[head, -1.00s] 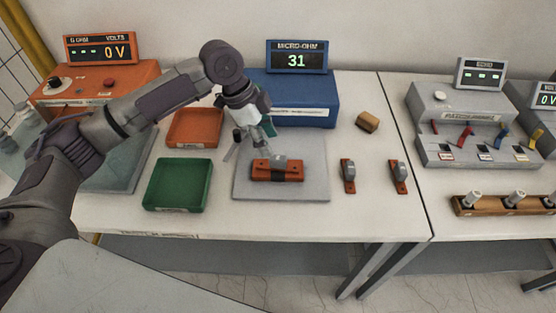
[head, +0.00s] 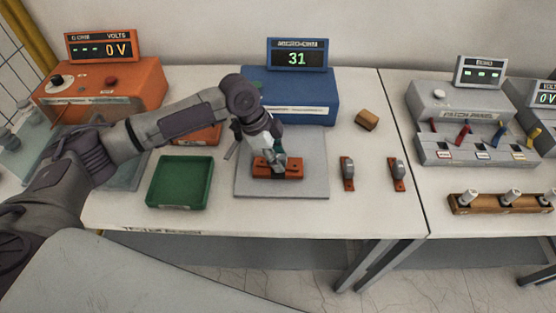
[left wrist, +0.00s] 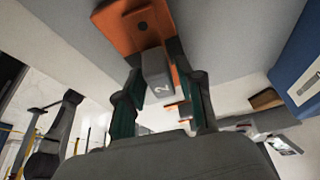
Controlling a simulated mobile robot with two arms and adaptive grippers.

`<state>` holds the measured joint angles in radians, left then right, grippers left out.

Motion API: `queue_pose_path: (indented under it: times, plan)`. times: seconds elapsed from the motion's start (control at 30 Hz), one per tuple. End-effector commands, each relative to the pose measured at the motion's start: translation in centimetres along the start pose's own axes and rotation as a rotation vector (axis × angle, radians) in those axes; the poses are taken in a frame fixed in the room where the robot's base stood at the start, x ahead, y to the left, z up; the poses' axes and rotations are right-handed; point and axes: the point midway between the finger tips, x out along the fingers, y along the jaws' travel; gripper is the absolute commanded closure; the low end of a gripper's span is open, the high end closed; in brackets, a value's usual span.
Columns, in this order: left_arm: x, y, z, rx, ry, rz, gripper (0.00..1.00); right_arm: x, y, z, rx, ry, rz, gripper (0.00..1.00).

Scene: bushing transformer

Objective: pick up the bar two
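Bar two is a copper-orange bar (head: 264,172) with a grey handle block, lying on the grey plate (head: 312,182) in the head view. In the left wrist view its grey block (left wrist: 158,76) bears the number 2, with the orange bar (left wrist: 120,27) behind it. My left gripper (head: 279,166) is down at the bar from above. In the left wrist view its two fingers (left wrist: 157,62) stand on either side of the grey block, with narrow gaps beside it, so it looks open around the block. My right gripper is not in view.
Two similar copper bars with grey handles (head: 348,173) (head: 398,174) lie right of the plate. A green tray (head: 180,182) is to the left, and my arm partly covers an orange tray (head: 205,138). The blue micro-ohm meter (head: 300,100) reads 31. A brown block (head: 367,120) lies to its right.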

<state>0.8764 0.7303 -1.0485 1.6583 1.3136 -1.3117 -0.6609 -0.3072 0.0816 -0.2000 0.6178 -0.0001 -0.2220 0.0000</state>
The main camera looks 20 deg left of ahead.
Motion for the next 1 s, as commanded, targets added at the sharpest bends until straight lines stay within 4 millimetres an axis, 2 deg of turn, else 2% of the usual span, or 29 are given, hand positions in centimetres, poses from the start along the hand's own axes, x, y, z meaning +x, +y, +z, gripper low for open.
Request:
queue_pose_path:
  times: [0.03, 0.17, 0.2, 0.57, 0.77, 0.9, 1.0]
  plan:
    - [0.0, 0.0, 0.0, 0.0, 0.0, 0.0, 0.76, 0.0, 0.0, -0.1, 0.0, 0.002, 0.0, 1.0]
    - [0.0, 0.0, 0.0, 0.0, 0.0, -0.001, 0.98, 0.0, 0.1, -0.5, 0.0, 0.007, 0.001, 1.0]
    - [-0.1, 0.0, 0.0, 0.0, 0.0, -0.001, 1.0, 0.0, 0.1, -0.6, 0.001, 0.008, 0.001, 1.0]
    - [-0.2, -0.1, -0.1, 0.0, 0.001, -0.002, 1.0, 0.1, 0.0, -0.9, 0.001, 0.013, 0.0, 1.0]
    - [-1.5, -0.1, -0.7, 0.002, 0.002, -0.004, 1.0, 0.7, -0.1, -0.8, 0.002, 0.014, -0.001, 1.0]
    - [-3.6, -0.2, -1.6, 0.003, 0.003, -0.006, 1.0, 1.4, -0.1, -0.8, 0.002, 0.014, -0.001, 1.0]
    - [-4.2, 1.3, -3.5, 0.008, 0.004, -0.002, 1.0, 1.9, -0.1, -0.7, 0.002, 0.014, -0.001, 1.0]
